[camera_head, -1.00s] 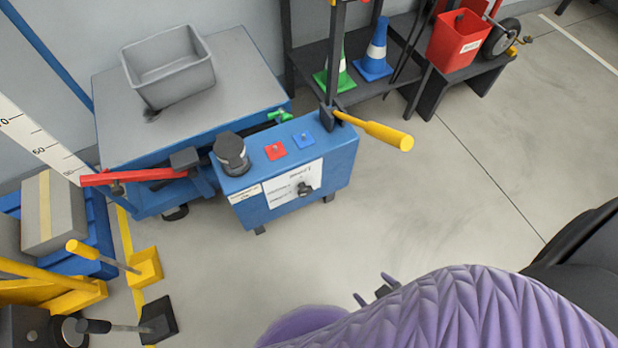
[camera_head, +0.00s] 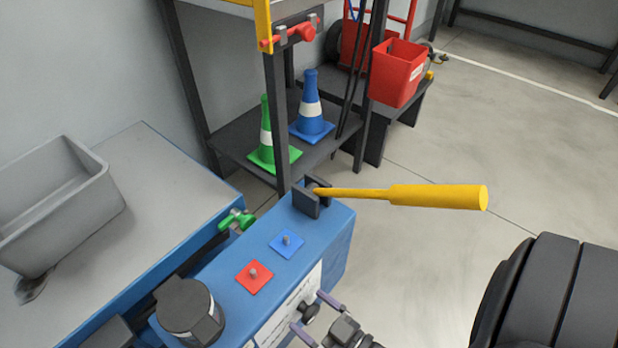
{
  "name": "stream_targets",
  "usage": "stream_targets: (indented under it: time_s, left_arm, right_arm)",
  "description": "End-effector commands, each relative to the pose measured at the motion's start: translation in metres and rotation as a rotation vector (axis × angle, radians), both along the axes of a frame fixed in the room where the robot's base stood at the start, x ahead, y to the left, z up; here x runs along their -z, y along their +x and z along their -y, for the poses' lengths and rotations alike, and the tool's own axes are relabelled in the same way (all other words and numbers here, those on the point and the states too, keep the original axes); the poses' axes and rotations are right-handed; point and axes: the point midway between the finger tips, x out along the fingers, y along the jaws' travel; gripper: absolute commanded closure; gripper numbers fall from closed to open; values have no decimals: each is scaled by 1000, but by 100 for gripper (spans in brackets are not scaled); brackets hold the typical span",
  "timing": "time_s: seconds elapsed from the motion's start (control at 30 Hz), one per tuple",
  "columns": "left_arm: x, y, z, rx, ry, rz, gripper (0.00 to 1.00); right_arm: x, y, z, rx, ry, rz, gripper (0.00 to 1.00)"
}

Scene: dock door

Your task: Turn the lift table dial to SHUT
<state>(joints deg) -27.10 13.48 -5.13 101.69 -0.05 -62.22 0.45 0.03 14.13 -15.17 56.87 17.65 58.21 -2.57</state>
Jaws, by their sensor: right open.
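The blue control box (camera_head: 335,262) of the lift table (camera_head: 150,190) stands at the bottom centre, with a white label panel (camera_head: 290,308) on its front. The black dial (camera_head: 309,311) sits on that panel. My right gripper (camera_head: 307,310) is open, with one purple-grey finger on each side of the dial in the picture. I cannot tell whether the fingers touch it. The panel's lettering and the dial's setting are not readable. My left gripper is out of view.
A yellow-handled lever (camera_head: 435,196) sticks out right from the box. Red (camera_head: 254,276) and blue (camera_head: 286,243) square plates, a black cylinder (camera_head: 188,310) and a green valve (camera_head: 236,219) are close by. A grey bin (camera_head: 60,205) rests on the table.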

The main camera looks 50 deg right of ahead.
Motion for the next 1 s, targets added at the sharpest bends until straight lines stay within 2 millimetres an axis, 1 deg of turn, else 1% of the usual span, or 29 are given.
stream_targets:
  time_s: [0.1,0.3,0.37,0.4,0.47,0.5,0.57,0.6,0.67,0.7,0.73,1.0]
  left_arm:
    - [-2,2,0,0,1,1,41]
    - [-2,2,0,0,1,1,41]
    - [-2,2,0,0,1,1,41]
    - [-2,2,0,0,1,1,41]
    - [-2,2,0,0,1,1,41]
    - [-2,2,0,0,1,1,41]
    - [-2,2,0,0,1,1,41]
    - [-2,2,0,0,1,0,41]
    - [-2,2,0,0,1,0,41]
    - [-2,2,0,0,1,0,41]
    - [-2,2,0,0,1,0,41]
    - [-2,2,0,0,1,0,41]
  right_arm:
    - [0,6,-1,-1,0,-1,0]
    - [0,6,0,0,0,-2,0]
    - [0,6,0,0,0,-2,13]
    - [0,6,0,0,0,-2,21]
    - [0,6,0,0,0,-2,34]
    - [0,6,-1,0,0,-2,42]
    - [0,6,-1,0,0,-2,55]
    - [0,6,-1,0,0,-2,64]
    - [0,6,-1,0,0,-2,76]
    - [0,6,-1,0,0,-2,85]
    - [0,6,-1,0,0,-2,91]
    - [1,6,0,0,32,-5,92]
